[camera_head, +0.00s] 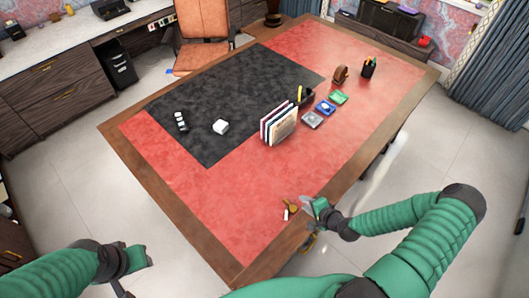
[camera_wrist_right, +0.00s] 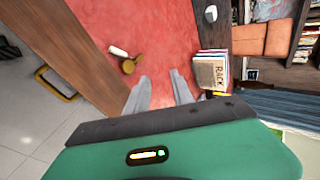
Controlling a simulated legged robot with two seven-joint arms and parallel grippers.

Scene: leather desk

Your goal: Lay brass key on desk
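The brass key (camera_head: 291,204) lies near the front edge of the red leather desk top (camera_head: 232,204), with a small white piece (camera_head: 286,214) beside it. In the right wrist view, the brass key (camera_wrist_right: 129,65) and white piece (camera_wrist_right: 117,50) are on the red surface, left of the fingers. My right gripper (camera_head: 305,202) is just right of the key, low over the desk. Its grey fingers (camera_wrist_right: 160,88) are apart with nothing between them. My left gripper (camera_head: 124,290) is at the lower left, off the desk; its fingers are barely visible.
A black mat (camera_head: 215,95) holds a white block (camera_head: 220,127) and small white pieces (camera_head: 181,122). The red area left of the key is clear.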

